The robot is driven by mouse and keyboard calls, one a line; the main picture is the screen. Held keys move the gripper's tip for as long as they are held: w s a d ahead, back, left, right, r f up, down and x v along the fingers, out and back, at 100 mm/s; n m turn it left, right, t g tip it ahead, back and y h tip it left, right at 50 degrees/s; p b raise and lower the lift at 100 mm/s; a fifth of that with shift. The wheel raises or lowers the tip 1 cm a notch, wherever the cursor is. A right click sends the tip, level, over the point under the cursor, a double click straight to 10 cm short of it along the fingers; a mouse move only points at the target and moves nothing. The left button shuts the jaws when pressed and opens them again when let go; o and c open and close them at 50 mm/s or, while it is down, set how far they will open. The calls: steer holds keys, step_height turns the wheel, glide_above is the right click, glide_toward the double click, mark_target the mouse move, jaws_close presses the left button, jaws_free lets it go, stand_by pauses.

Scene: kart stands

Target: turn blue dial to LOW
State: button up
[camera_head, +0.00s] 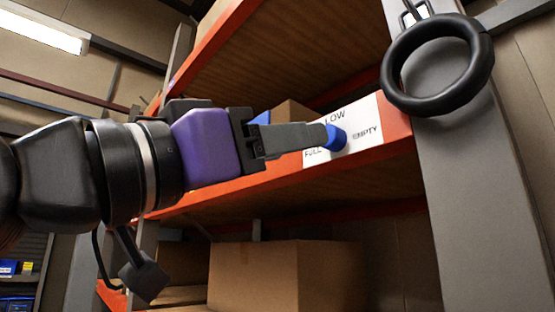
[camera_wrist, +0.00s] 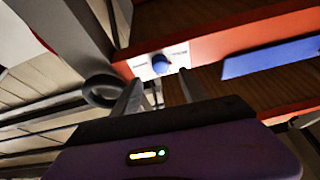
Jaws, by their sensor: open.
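The blue dial (camera_head: 336,138) sits on a white label plate (camera_head: 368,133) on the orange shelf beam. The plate reads LOW at the top, EMPTY at the right and FULL at the left. My gripper (camera_head: 322,136) reaches the dial from the left, and its fingers hide part of the dial. In the wrist view the dial (camera_wrist: 160,64) lies ahead of the fingertips, between their lines. The fingers (camera_wrist: 160,90) are apart with nothing between them. I cannot tell whether a fingertip touches the dial, nor which word the dial points to.
A black ring (camera_head: 437,64) hangs on the grey upright (camera_head: 455,200) right of the plate. Cardboard boxes (camera_head: 285,275) stand on the shelf below. A blue strip (camera_wrist: 270,57) lies along the beam in the wrist view. The space in front of the plate holds my arm.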

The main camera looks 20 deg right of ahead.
mark_target(331, 138)
steer(key=p+x, duration=0.1)
steer(key=x, duration=0.6)
steer(key=shift+c, duration=0.2)
jaws_close()
